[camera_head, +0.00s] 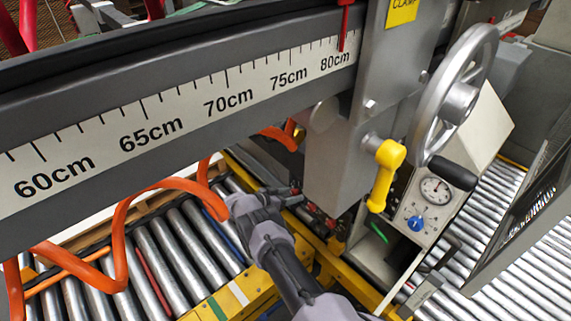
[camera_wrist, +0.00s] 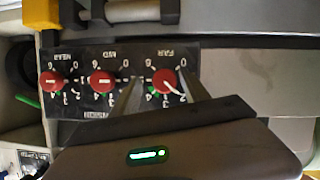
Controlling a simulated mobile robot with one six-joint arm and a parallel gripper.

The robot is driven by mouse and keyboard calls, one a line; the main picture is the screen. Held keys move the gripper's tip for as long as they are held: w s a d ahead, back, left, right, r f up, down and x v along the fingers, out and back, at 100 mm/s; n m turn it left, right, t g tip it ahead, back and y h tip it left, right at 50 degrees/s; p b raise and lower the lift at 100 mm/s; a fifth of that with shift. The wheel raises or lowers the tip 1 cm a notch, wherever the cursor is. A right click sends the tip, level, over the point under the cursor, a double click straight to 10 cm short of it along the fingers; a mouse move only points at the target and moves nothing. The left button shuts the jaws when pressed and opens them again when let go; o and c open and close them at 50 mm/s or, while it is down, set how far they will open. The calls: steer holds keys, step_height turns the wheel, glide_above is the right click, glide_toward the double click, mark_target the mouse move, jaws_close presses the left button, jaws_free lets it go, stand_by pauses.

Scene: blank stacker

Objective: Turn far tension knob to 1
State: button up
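The tension panel (camera_wrist: 128,57) fills the upper left of the wrist view, with its lettering upside down. It carries three red knobs: the near knob (camera_wrist: 51,82), the mid knob (camera_wrist: 102,81) and the far knob (camera_wrist: 166,83). The far knob's white line points to the lower right, close to the 2. My gripper (camera_wrist: 160,80) is open, with one dark finger on each side of the far knob. A gap shows on the left; I cannot tell whether the right finger touches. In the head view my gripper (camera_head: 291,194) reaches under the grey column, which partly hides the panel.
The grey column (camera_head: 347,150) and the ruler beam (camera_head: 190,105) stand above my gripper. A yellow handle (camera_head: 384,176), a handwheel (camera_head: 455,95) and a gauge box with a blue knob (camera_head: 415,223) are to the right. An orange coiled hose (camera_head: 120,235) hangs at the left above metal rollers.

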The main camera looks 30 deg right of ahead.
steer(key=shift+w, duration=0.15)
steer(key=shift+a+r, duration=0.2)
steer(key=shift+a, duration=0.15)
steer(key=w+p+v, duration=0.1)
steer(key=p+v, duration=0.5)
steer(key=v, duration=1)
steer(key=shift+s+a, duration=0.35)
steer(key=shift+s, duration=0.15)
steer(key=shift+r, duration=0.1)
